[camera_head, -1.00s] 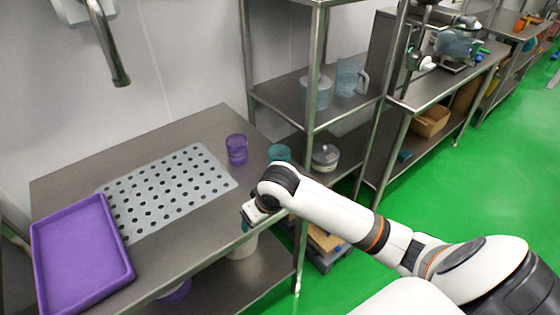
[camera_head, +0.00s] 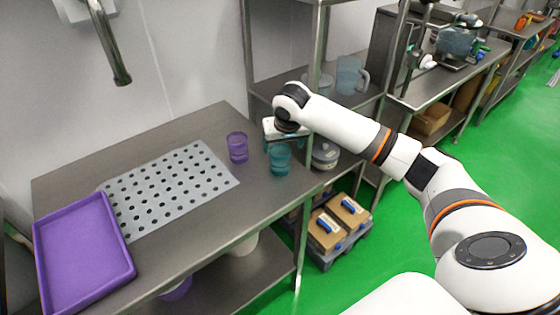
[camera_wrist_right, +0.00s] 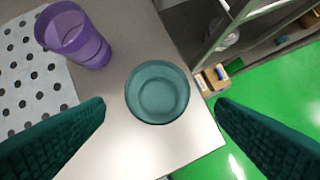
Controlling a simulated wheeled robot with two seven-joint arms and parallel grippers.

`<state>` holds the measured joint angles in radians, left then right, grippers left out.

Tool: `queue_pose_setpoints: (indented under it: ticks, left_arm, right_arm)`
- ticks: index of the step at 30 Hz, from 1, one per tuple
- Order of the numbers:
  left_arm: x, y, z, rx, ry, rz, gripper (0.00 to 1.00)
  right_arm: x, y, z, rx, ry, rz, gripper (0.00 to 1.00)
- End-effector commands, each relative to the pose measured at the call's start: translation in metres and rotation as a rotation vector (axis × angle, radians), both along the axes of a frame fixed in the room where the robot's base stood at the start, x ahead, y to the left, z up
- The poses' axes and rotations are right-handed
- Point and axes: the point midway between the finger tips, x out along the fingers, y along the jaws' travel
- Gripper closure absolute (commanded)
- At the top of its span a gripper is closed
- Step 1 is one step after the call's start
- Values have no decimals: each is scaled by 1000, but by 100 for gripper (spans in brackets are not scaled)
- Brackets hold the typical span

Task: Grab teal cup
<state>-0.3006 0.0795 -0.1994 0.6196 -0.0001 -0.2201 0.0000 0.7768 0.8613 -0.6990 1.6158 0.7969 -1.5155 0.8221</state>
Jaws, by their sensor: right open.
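The teal cup (camera_head: 280,160) stands upright near the right end of the steel table. In the right wrist view the teal cup (camera_wrist_right: 157,92) is seen from above, its open mouth facing the camera. My right gripper (camera_head: 281,140) is just above and behind the cup in the head view. In the wrist view my right gripper (camera_wrist_right: 160,108) is open and empty, its dark green fingers wide apart on both sides below the cup. I cannot tell the exact height gap. My left gripper is not in view.
A purple cup (camera_head: 237,147) stands close to the left of the teal cup; it also shows in the wrist view (camera_wrist_right: 73,34). A perforated grey mat (camera_head: 170,187) and a purple tray (camera_head: 82,252) lie further left. A steel shelf post (camera_head: 316,60) rises behind.

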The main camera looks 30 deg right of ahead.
Motion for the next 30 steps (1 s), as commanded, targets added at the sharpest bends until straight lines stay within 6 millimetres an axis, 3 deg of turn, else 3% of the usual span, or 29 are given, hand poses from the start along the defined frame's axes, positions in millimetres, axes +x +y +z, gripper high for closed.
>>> queue_pose_setpoints:
  ticks: [18,26,30]
  left_arm:
    - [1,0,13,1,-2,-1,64]
    - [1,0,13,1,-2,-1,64]
    - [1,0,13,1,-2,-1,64]
  right_arm:
    - [25,-7,-65,-2,1,1,21]
    - [26,-7,-68,-3,-1,2,21]
    - [26,-7,-68,-2,-1,3,42]
